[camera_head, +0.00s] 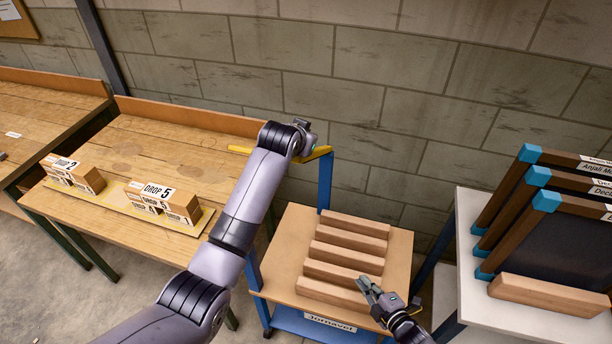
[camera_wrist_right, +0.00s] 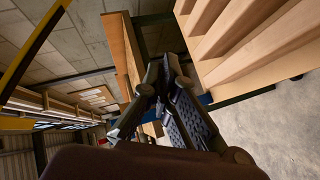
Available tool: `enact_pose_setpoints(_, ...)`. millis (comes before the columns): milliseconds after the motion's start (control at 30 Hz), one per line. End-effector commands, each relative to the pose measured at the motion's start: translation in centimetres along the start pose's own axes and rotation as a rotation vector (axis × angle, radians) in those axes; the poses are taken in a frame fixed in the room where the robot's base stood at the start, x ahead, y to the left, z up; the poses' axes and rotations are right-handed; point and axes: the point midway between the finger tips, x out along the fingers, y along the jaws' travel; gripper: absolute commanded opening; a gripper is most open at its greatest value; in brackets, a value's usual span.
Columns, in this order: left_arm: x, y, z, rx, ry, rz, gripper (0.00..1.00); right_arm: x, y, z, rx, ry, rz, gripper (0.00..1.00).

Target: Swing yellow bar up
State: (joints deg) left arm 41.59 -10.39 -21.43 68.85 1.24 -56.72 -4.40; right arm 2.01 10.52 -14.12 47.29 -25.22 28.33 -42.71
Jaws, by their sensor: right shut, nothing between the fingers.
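The yellow bar (camera_head: 318,153) runs roughly level at the top of the blue frame of a small wooden-topped stand. Its left end shows left of my left arm, and the arm's wrist hides its middle. My left gripper (camera_head: 303,132) is at the end of that arm, close by the bar. It is small and dark, and I cannot tell whether it touches the bar or how its fingers stand. My right gripper (camera_head: 369,289) is shut and empty beside the front wooden slat, below the bar and apart from it. Its fingers also show in the right wrist view (camera_wrist_right: 165,85).
Several wooden slats (camera_head: 345,247) lie on the stand's top (camera_head: 288,250). A workbench (camera_head: 150,150) with labelled blocks (camera_head: 160,195) is at left. A white table (camera_head: 480,290) with blue-cornered framed boards (camera_head: 555,210) is at right. A block wall stands behind.

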Motion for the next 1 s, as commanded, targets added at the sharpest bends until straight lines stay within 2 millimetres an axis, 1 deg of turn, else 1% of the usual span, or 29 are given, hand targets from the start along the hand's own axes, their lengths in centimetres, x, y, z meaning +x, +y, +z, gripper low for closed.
enact_pose_setpoints(33, -0.1, -0.2, -0.3, 0.001, 0.007, -0.004, 0.0, 1.6, 4.6, -1.3, -0.152, 0.083, 0.091, 0.0)
enact_pose_setpoints(67, -0.1, -0.2, -0.3, 0.001, 0.007, -0.004, 0.0, 2.2, 6.9, -2.2, -0.243, 0.13, 0.143, 0.0)
enact_pose_setpoints(100, -0.1, -0.2, -0.3, 0.001, 0.007, -0.004, 0.0, 2.8, 9.9, -3.6, -0.367, 0.191, 0.215, 0.0)
enact_pose_setpoints(167, -0.1, -0.2, -0.3, 0.001, 0.006, -0.004, 0.0, 3.2, 14.0, -5.8, -0.552, 0.276, 0.324, 0.0)
enact_pose_setpoints(200, -0.1, -0.2, -0.3, 0.001, 0.006, -0.004, 0.0, 3.2, 16.4, -7.2, -0.67, 0.329, 0.396, 0.0)
enact_pose_setpoints(300, -0.1, -0.2, -0.2, 0.001, 0.006, -0.004, 0.0, 2.6, 20.7, -10.3, -0.921, 0.432, 0.554, 0.0)
enact_pose_setpoints(333, -0.1, -0.2, -0.2, 0.001, 0.006, -0.004, 0.0, 2.4, 21.6, -11.0, -0.979, 0.455, 0.593, 0.0)
enact_pose_setpoints(400, -0.1, -0.2, -0.2, 0.001, 0.006, -0.004, 0.0, 1.9, 23.1, -12.2, -1.086, 0.497, 0.665, 0.0)
enact_pose_setpoints(500, -0.1, -0.2, -0.2, 0.001, 0.006, -0.003, 0.0, 1.4, 24.2, -13.3, -1.175, 0.532, 0.728, 0.0)
enact_pose_setpoints(633, -0.1, -0.2, -0.2, 0.001, 0.005, -0.003, 0.0, 1.7, 24.7, -14.4, -1.207, 0.545, 0.753, 0.0)
enact_pose_setpoints(767, -0.1, -0.2, -0.2, 0.001, 0.005, -0.003, 0.0, 3.1, 25.2, -16.0, -1.204, 0.545, 0.754, 0.0)
enact_pose_setpoints(1000, -0.1, -0.1, -0.2, 0.001, 0.004, -0.003, 0.0, 6.5, 26.4, -19.7, -1.201, 0.543, 0.751, 0.0)
